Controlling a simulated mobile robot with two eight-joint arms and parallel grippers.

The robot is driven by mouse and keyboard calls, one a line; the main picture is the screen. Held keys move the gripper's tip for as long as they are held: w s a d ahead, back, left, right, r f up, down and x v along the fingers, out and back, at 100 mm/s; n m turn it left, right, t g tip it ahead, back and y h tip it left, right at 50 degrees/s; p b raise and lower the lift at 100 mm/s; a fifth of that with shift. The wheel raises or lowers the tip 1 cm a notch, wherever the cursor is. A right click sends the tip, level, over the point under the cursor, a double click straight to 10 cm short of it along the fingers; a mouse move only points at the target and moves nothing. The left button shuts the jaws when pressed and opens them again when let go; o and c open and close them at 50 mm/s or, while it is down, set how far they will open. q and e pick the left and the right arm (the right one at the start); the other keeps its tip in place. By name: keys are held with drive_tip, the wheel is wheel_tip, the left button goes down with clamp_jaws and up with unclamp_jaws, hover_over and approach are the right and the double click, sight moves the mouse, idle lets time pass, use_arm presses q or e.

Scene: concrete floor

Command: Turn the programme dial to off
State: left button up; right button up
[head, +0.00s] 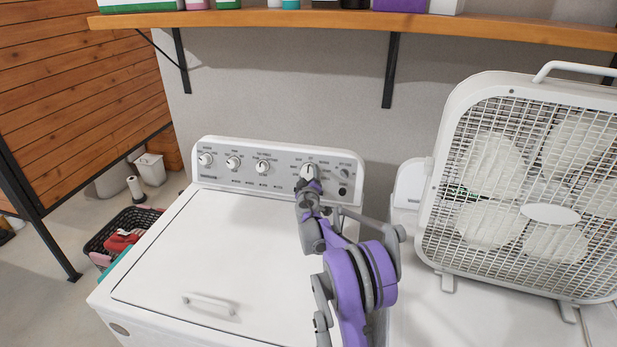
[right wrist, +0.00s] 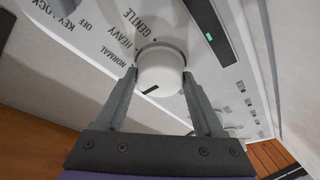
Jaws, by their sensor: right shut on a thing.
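The programme dial (head: 309,170) is the large white knob at the right of the washer's grey control panel (head: 281,180). In the right wrist view the dial (right wrist: 160,70) sits between the two fingers of my right gripper (right wrist: 160,80), which is shut on its sides. A short dark mark shows low on the dial's face. Labels OFF, NORMAL, HEAVY and GENTLE are printed around it; I cannot tell which one the mark meets. In the head view my right gripper (head: 308,188) reaches the dial from below. My left gripper is not in view.
Several smaller knobs (head: 233,163) line the panel's left. The washer's lid (head: 215,250) is closed and clear. A white box fan (head: 530,190) stands right of my arm. A wooden shelf (head: 350,24) with bottles and boxes runs above. A dark laundry basket (head: 120,228) is at left.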

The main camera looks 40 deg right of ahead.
drive_tip(key=o, duration=1.4)
drive_tip(key=v, duration=1.1)
